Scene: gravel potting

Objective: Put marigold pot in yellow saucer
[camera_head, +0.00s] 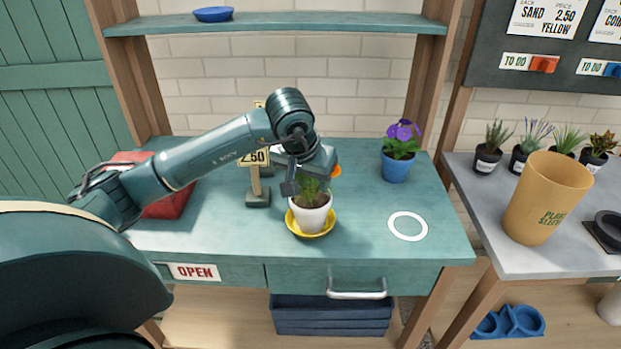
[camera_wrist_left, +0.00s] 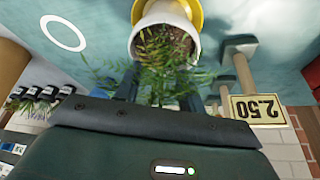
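The marigold pot (camera_head: 310,216) is white with feathery green leaves and a bit of orange bloom. It stands in the yellow saucer (camera_head: 298,231) on the green bench and looks upright. The left wrist view also shows the pot (camera_wrist_left: 148,17) and the saucer's yellow edge (camera_wrist_left: 196,12). My left gripper (camera_head: 308,182) is over the pot at leaf height. In the wrist view its fingers are apart, with foliage between them, and the white pot lies beyond their tips. Leaves partly hide the fingers. My right gripper is in neither view.
A "2.50" sign on a post (camera_head: 258,190) stands just left of the pot. A blue pot with purple flowers (camera_head: 397,168) stands at the back right. A white ring (camera_head: 408,239) marks clear bench to the right. A red object (camera_head: 170,205) lies left, under my arm.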

